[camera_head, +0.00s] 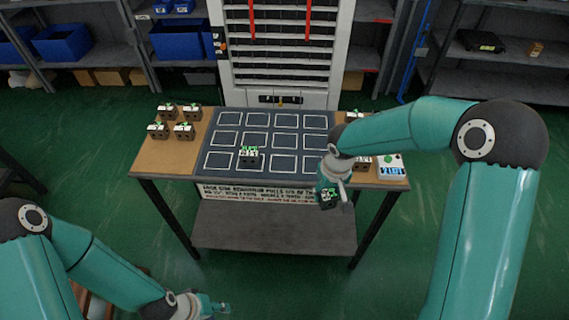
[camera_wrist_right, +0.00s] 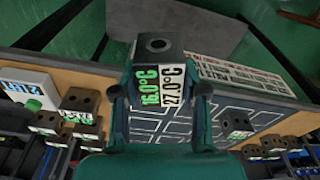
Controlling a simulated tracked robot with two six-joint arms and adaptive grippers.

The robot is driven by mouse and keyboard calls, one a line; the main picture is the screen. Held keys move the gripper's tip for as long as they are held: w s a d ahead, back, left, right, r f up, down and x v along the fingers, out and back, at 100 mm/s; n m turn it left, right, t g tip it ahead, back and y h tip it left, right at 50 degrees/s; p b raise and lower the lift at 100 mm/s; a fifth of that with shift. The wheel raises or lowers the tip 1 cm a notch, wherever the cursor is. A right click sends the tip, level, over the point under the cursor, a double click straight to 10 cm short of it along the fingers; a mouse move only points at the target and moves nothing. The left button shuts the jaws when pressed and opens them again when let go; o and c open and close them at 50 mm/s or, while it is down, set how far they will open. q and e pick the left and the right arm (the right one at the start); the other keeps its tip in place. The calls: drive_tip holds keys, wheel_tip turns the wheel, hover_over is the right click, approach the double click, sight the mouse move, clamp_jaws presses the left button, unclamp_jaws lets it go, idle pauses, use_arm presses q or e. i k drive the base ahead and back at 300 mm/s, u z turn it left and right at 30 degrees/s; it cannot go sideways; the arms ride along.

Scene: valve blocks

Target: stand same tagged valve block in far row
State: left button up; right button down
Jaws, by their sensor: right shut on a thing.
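My right gripper (camera_head: 332,188) is shut on a dark valve block (camera_head: 328,200), held in front of the table's front edge. In the right wrist view the held block (camera_wrist_right: 152,58) sits between the fingers (camera_wrist_right: 160,92), with a green 16.0°C tag and a white 27.0°C tag. Another valve block (camera_head: 249,155) stands in the near row of the outlined grid mat (camera_head: 228,128), second cell from the left; its tag is too small to read. The far row's cells look empty. My left gripper (camera_head: 212,306) is low at the bottom, away from the table; its jaws are unclear.
Several valve blocks (camera_head: 184,131) stand on the table's left wooden part. More blocks (camera_head: 361,163) are on the right part, partly hidden by my right arm. A white box with a green button (camera_head: 391,167) is at the right front corner. A cabinet (camera_head: 284,70) stands behind.

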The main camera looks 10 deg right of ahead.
sight(283, 162)
drive_tip(key=z, duration=0.1)
drive_tip(key=i, duration=1)
drive_tip(key=u, duration=0.1)
